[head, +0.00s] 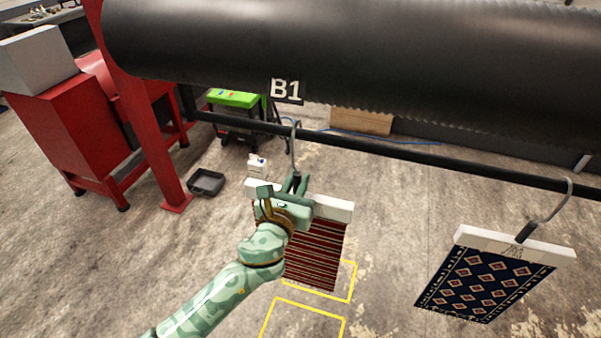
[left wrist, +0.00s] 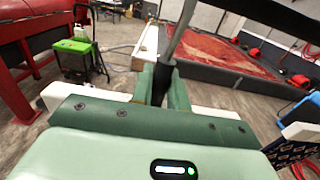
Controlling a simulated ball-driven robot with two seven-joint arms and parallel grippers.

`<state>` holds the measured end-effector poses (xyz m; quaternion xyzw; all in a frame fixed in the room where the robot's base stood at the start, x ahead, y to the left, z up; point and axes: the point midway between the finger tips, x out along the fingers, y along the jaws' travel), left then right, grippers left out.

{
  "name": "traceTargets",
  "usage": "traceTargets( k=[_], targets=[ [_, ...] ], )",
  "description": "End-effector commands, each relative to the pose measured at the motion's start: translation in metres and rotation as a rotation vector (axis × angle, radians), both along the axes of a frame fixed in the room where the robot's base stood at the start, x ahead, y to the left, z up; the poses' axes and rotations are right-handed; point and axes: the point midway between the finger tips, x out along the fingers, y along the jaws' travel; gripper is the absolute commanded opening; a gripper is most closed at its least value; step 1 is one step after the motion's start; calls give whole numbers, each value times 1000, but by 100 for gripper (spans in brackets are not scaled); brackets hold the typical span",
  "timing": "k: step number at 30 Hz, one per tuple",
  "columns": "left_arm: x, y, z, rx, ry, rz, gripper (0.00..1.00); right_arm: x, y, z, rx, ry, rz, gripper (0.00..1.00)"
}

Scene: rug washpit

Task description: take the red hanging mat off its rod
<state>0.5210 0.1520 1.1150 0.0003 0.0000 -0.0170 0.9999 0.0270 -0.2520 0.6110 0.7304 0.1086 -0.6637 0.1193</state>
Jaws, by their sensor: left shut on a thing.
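The red striped mat (head: 318,258) hangs from a white bar (head: 333,208) with a metal hook (head: 295,145). The hook's top is at the black rod (head: 340,143); whether it bears on the rod is hard to tell. My left gripper (head: 294,186) is in front of the bar and covers its middle. In the left wrist view its green fingers (left wrist: 164,88) are shut on the dark stem (left wrist: 163,75) of the hanger. My right gripper is not in view.
A dark blue patterned mat (head: 486,283) hangs from the same rod at the right. A big black roller (head: 360,50) marked B1 is above the rod. A red frame (head: 150,120) stands at the left, with a black tray (head: 206,182) on the floor beside it. Yellow lines (head: 305,305) mark the floor below.

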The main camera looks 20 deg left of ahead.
Motion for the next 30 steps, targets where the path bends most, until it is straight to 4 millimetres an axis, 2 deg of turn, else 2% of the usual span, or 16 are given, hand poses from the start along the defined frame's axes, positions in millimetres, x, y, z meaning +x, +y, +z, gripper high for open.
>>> traceTargets(
  k=[30],
  targets=[
    [-85,3,0,-1,1,-1,0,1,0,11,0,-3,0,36]
  ],
)
